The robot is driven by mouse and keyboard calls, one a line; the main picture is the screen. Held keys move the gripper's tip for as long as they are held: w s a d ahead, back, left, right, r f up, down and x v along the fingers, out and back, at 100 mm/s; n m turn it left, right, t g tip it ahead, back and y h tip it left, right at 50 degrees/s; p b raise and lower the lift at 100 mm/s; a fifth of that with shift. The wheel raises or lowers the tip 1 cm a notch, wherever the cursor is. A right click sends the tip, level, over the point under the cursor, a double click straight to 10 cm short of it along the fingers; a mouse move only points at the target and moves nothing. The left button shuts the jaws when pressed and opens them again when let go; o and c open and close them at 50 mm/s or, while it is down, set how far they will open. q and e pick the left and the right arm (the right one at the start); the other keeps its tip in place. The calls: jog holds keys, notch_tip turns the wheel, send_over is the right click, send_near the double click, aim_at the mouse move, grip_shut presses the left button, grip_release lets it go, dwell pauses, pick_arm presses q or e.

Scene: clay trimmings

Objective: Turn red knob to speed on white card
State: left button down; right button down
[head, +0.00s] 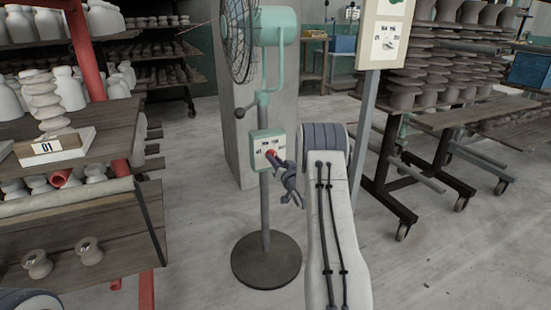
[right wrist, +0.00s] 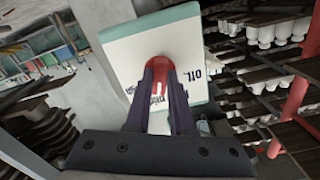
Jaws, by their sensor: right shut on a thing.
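The red knob (head: 271,154) is on the front of a green control box (head: 256,136) with a pale face, on the pole of a standing fan (head: 241,38). My right gripper (head: 275,160) is at the knob. In the right wrist view its two dark fingers are shut on the red knob (right wrist: 159,64), one on each side. The pale face (right wrist: 125,52) carries printed words; "Off" reads at the right, the others are partly hidden. The knob's pointing direction is hard to tell. A white card (head: 389,40) with dark marks is on a board at the upper right; its writing is too small to read.
The fan stands on a round dark base (head: 266,260) on open concrete floor. A grey pillar (head: 240,110) is behind it. A shelf rack (head: 100,215) with pottery and a block marked "01" (head: 48,148) is at the left. Wheeled racks (head: 440,130) stand at the right.

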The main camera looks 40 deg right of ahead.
jog(key=shift+s+f, duration=0.1)
dwell(0.4)
jog(key=c, duration=0.8)
grip_release()
jog(key=p+v, duration=0.2)
jog(key=v, duration=0.8)
jog(key=shift+s+a, duration=0.15)
jog(key=shift+s, duration=0.05)
